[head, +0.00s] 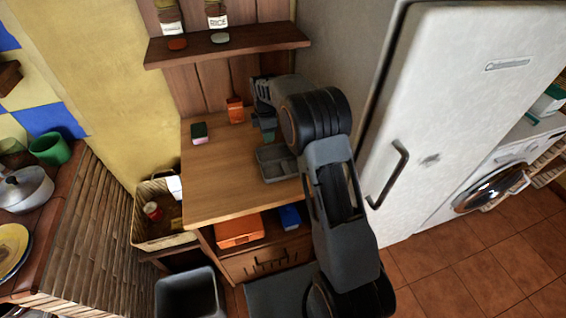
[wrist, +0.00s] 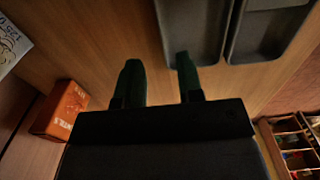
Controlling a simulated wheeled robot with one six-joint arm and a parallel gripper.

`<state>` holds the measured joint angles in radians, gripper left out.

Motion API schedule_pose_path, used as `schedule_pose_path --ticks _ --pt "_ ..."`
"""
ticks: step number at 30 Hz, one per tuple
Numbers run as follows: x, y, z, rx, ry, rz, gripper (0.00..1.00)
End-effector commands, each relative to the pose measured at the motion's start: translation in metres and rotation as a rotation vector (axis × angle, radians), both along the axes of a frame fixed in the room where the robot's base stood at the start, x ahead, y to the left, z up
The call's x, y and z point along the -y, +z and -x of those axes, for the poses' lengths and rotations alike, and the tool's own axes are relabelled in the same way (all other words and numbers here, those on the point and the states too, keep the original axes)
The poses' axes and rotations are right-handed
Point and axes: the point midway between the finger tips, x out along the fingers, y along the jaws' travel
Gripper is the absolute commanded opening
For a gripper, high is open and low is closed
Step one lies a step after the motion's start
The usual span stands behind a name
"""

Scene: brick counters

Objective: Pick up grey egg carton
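A dark grey open container with compartments (head: 280,163) lies on the wooden counter, and it is the only thing I see that could be the grey egg carton. In the wrist view its near part (wrist: 190,30) shows at the top, cut off by the picture edge. My gripper (head: 265,133) is just behind it, pointing down over the counter. In the wrist view the two dark green fingers (wrist: 157,62) are apart with bare wood between them. The right fingertip overlaps the container's edge in the picture; I cannot tell whether they touch.
On the counter (head: 225,185), an orange box (head: 235,110) stands at the back and a small pink and green item (head: 199,133) at the left. A shelf with jars (head: 230,45) hangs above the back. The fridge (head: 430,110) stands to the right.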

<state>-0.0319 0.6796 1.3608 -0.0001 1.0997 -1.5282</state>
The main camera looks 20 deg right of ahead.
Motion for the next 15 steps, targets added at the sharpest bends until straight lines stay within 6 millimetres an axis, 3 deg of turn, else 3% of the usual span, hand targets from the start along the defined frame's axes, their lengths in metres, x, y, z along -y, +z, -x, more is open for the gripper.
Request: schedule_pose_path --ticks 9,15 --pt "0.000 -0.040 0.004 -0.003 0.000 0.000 0.34" --pt "0.000 -0.049 0.004 -0.001 -0.001 0.000 0.34"
